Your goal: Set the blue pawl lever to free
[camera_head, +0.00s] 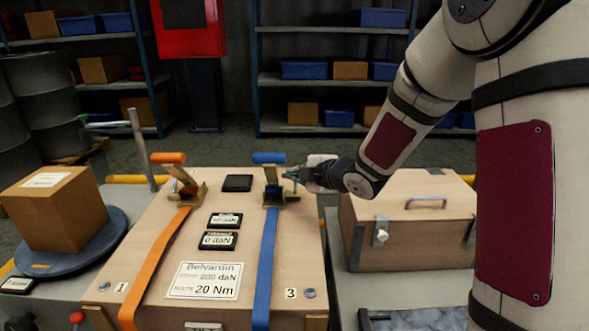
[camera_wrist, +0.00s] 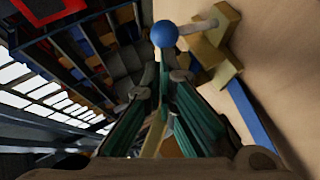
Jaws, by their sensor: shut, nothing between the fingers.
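The blue-strap ratchet (camera_head: 272,192) stands upright on the wooden crate, with a brass-coloured base and a blue crossbar handle (camera_head: 269,157) on top. A blue rounded knob or handle end (camera_wrist: 164,33) shows in the wrist view; I cannot tell which part of the ratchet it is. The brass-coloured bracket (camera_wrist: 212,48) is right of it. My gripper (camera_head: 290,175) is shut and empty, just right of the ratchet and below the handle's height. In the wrist view its fingertips (camera_wrist: 163,78) lie just below the blue knob; contact is unclear. No separate pawl lever can be made out.
A matching ratchet with an orange handle (camera_head: 168,158) and orange strap (camera_head: 155,270) is at left. Displays (camera_head: 219,240) and a label plate (camera_head: 207,281) lie between the straps. Another wooden box (camera_head: 420,240) stands at right, and a carton (camera_head: 52,207) at far left.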

